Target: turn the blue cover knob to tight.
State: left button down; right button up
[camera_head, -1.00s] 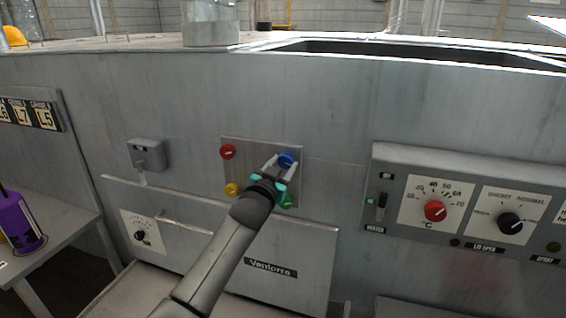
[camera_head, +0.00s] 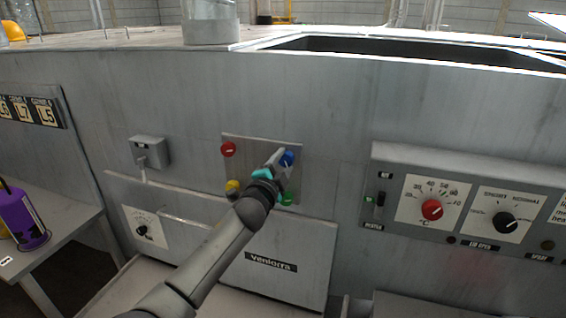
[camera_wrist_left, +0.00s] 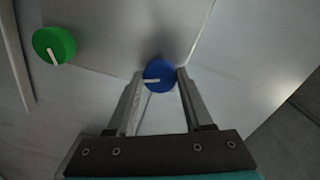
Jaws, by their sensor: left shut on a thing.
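The blue cover knob (camera_head: 288,158) is at the upper right of a square metal plate (camera_head: 262,146) on the machine's front. My left gripper (camera_head: 280,160) is at this knob, shut on it. In the left wrist view the blue knob (camera_wrist_left: 159,75) sits between the two fingertips (camera_wrist_left: 160,76), one on each side. Its white pointer line points left in that view. In the head view the fingers partly hide the knob. My right gripper does not show.
The plate also carries a red knob (camera_head: 228,149), a yellow knob (camera_head: 232,187) and a green knob (camera_head: 288,198), which is close by in the left wrist view (camera_wrist_left: 54,46). A control panel (camera_head: 385,160) juts out at the right. A grey switch box (camera_head: 149,150) is at the left.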

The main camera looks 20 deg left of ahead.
pick_arm(q)
jog(key=shift+m, duration=1.6)
jog(key=shift+c, duration=1.5)
grip_release()
jog(key=shift+s, duration=0.1)
jog(key=shift+s, duration=0.6)
jog(key=s, duration=1.4)
jog(key=shift+a, duration=0.3)
jog(key=shift+f, duration=0.1)
